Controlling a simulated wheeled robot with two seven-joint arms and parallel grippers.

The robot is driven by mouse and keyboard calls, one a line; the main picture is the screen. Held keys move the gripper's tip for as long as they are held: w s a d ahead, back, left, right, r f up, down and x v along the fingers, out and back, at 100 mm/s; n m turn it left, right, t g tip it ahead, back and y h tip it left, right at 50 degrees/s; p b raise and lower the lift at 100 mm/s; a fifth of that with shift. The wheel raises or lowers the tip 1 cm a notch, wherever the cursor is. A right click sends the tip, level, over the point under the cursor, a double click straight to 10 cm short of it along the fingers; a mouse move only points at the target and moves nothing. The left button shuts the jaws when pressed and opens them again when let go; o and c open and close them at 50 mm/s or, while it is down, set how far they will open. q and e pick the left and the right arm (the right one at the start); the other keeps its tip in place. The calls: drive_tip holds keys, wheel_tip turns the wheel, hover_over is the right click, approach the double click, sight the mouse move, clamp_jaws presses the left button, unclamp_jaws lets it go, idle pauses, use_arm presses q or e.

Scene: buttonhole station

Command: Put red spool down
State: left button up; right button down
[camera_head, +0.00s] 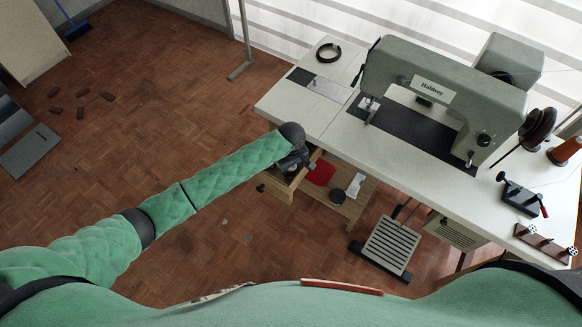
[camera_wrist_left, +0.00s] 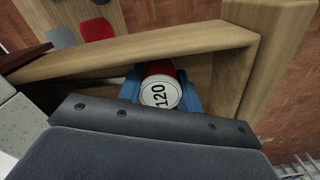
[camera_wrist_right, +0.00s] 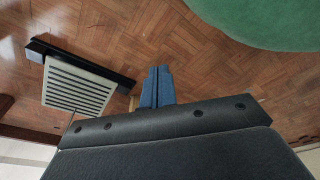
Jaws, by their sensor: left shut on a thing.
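The red spool (camera_wrist_left: 160,90), with a white end marked 120, sits between the blue fingers of my left gripper (camera_wrist_left: 162,98) in the left wrist view. The left gripper is shut on it, within the wooden walls of an open drawer (camera_wrist_left: 140,48). In the head view my left gripper (camera_head: 294,163) reaches under the table's left front edge at the drawer (camera_head: 281,187); the spool is hidden there. I cannot tell whether the spool touches the drawer floor. My right gripper (camera_wrist_right: 157,88) shows only in its wrist view, its blue fingers together with nothing visible between them.
The white table (camera_head: 400,165) with the sewing machine (camera_head: 440,85) stands above and right of the drawer. A foot pedal (camera_head: 388,245) is on the floor. Floor to the left is mostly clear.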

use_arm(q)
drive_tip(key=shift+f, duration=0.1)
use_arm(e)
drive_tip(key=shift+s, duration=0.1)
use_arm(q)
drive_tip(key=o, duration=0.8)
drive_tip(key=shift+o, duration=0.9)
use_arm(e)
drive_tip(key=shift+d, duration=0.15)
use_arm(q)
drive_tip(key=shift+r, duration=0.6)
wheel_tip(320, 180, up, 11)
drive_tip(key=b, duration=0.3)
use_arm(e)
drive_tip(key=w+a+r, duration=0.3)
drive_tip(key=r, duration=0.1)
drive_tip(key=shift+w+r, duration=0.3)
drive_tip(key=shift+r, duration=0.05)
drive_tip(key=shift+d, duration=0.15)
